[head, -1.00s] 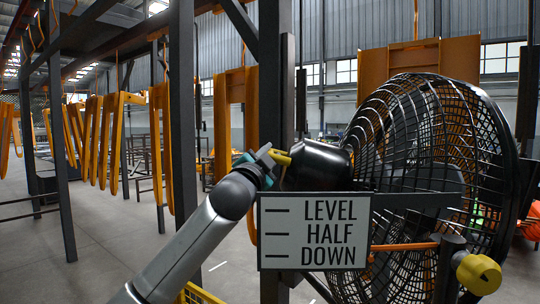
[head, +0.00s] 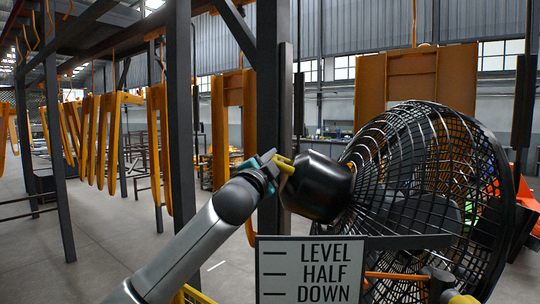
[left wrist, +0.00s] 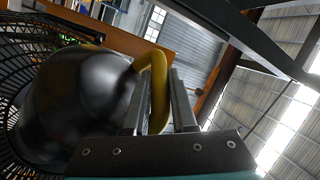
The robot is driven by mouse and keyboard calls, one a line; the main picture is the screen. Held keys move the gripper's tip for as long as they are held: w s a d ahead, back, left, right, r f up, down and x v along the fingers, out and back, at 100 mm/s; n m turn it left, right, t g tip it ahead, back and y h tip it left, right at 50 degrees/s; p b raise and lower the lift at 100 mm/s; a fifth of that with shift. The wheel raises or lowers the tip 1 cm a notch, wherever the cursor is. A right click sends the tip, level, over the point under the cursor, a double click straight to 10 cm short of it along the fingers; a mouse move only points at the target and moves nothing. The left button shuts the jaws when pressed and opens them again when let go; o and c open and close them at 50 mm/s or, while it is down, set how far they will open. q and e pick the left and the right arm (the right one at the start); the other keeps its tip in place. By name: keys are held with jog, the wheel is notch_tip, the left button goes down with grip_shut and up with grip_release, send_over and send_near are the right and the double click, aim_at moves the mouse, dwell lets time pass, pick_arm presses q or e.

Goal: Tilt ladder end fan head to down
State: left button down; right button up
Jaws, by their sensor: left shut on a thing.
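The fan head shows a black wire cage (head: 425,165) on the right and a black motor housing (head: 318,190) at its back. A yellow loop handle (left wrist: 157,75) sits on the rear of the housing. My left gripper (head: 279,165) is shut on this handle; in the left wrist view the handle passes between the two fingers. A white sign (head: 345,271) marked LEVEL, HALF and DOWN stands below the housing, its lower edge near the frame's bottom. The housing is above the LEVEL line in the picture. My right gripper is not in view.
A dark steel post (head: 271,100) rises behind the gripper. Orange frames (head: 105,140) hang at the left, and an orange panel (head: 432,80) stands behind the fan. A yellow knob (head: 463,299) is cut off at the bottom. Open floor (head: 110,235) lies at left.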

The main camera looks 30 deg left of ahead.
pick_arm(q)
jog(key=shift+w+d+r+m+p, duration=0.2)
jog(key=shift+d+r+m+p, duration=0.2)
jog(key=shift+r+p, duration=0.55)
jog(key=shift+w+d+r+m+p, duration=0.15)
jog(key=shift+d+r+m+p, duration=0.3)
jog(key=shift+p, duration=0.9)
jog(key=shift+a+r, duration=0.1)
jog(key=shift+a, duration=0.05)
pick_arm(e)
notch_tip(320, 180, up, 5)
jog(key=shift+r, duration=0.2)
pick_arm(q)
jog(key=c, duration=0.7)
grip_release()
jog(key=shift+c, duration=0.2)
jog(key=shift+g, duration=0.3)
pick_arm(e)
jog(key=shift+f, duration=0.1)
pick_arm(q)
jog(key=shift+b+v, duration=2.15)
jog(key=shift+v, duration=5.45)
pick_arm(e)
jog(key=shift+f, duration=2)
